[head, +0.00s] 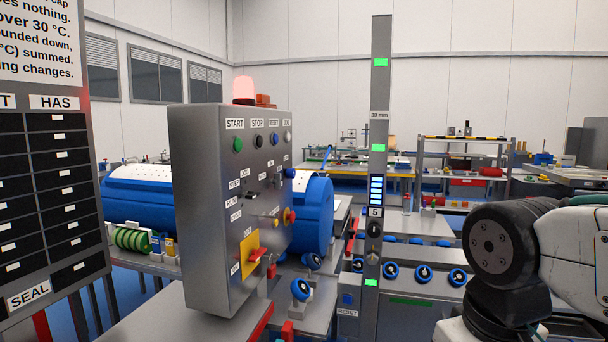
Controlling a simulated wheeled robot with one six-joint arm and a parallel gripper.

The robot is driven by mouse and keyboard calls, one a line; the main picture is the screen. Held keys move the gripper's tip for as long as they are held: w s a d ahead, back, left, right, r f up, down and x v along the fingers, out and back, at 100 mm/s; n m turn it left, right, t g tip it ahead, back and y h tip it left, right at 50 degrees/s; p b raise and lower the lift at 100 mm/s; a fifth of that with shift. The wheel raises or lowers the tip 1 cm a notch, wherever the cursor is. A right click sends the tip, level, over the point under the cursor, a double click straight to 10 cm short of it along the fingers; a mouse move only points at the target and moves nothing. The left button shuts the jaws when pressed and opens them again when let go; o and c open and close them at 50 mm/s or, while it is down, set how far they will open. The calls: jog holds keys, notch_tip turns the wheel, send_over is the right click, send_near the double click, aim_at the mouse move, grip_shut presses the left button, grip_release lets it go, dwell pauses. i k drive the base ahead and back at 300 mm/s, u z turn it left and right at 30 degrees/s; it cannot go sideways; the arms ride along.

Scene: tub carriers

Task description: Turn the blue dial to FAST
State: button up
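A grey control box (222,190) stands left of centre, its labelled face turned to the right and seen at a slant. A small blue knob (289,173) sits at the right edge of that face; I cannot read its setting. Several round blue dials with black-and-white centres, one of them this dial (391,271), line the low grey panel (410,292) right of centre. More blue dials (301,290) stand on the bench by the box. No FAST label is legible, so I cannot tell which blue dial is meant. My gripper is out of view; only my arm's links show at the right.
A tall grey post (380,100) with green lights rises at centre. The box carries a red lamp (244,89), buttons, and a red switch on a yellow plate (249,248). A blue drum (312,210) lies behind it. A rack board (45,180) fills the left edge.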

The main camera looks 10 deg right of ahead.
aim_at(290, 173)
jog(key=z, duration=0.2)
jog(key=i, duration=1.3)
jog(key=u, duration=0.75)
